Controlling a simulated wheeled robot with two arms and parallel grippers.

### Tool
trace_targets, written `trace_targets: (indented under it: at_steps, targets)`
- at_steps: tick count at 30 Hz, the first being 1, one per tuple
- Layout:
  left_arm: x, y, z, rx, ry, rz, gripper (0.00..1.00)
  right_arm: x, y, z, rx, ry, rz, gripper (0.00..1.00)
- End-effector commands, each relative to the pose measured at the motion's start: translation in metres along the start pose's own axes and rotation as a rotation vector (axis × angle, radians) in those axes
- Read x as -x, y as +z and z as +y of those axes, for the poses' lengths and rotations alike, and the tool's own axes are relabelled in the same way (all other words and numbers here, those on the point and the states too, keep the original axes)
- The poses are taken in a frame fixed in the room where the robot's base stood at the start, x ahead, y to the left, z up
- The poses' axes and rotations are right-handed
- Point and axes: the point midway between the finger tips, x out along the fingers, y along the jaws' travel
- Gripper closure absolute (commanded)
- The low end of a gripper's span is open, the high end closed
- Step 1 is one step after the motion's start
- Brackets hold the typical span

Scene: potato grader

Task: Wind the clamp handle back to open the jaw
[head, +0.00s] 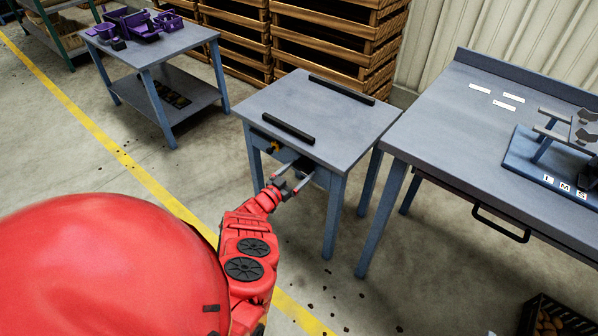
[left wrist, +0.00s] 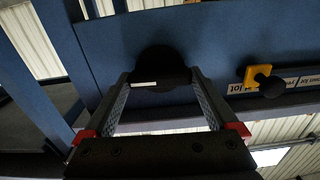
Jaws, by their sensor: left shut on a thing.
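A small grey-blue table (head: 310,105) has two long black bars on its top, a near bar (head: 288,129) and a far bar (head: 341,90), with a wide gap between them. In the left wrist view a dark round handle (left wrist: 163,66) with a white mark sits on the table's blue front panel. I take it to be the clamp handle. My left gripper (head: 300,170) is at that front panel, its two fingers shut on either side of the handle; the gripper also shows in the left wrist view (left wrist: 163,82). My right gripper is out of view.
A yellow fitting with a black knob (left wrist: 258,76) is on the same panel beside the handle, near a printed label. A bench (head: 470,130) with a dark pull handle (head: 500,225) stands at right. Wooden crates (head: 335,35) are behind. A table with purple parts (head: 140,25) stands back left.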

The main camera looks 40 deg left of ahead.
Motion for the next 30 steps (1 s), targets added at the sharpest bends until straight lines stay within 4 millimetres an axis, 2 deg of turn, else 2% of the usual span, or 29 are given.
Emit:
trace_targets:
  at_steps: [8, 9, 17, 20, 23, 26, 30]
  targets:
    - [0.000, 0.001, 0.001, 0.001, 0.002, -0.003, 0.63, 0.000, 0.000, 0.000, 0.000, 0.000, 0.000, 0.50]
    - [0.000, 0.002, 0.001, 0.000, 0.002, -0.003, 0.00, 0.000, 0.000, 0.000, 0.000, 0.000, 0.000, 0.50]
    - [0.001, 0.001, 0.001, -0.001, 0.001, -0.002, 0.00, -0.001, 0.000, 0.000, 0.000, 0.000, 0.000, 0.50]
    - [0.007, 0.000, 0.000, -0.001, 0.000, -0.004, 0.00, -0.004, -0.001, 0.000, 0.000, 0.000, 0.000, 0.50]
    - [0.021, -0.001, 0.001, 0.002, 0.000, -0.008, 0.00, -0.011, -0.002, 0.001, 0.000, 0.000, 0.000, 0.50]
    - [0.044, -0.002, 0.001, 0.001, -0.001, -0.008, 0.00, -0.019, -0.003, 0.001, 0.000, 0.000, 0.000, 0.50]
    - [0.084, -0.001, 0.001, 0.003, -0.001, -0.009, 0.00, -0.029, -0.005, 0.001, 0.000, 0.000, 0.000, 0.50]
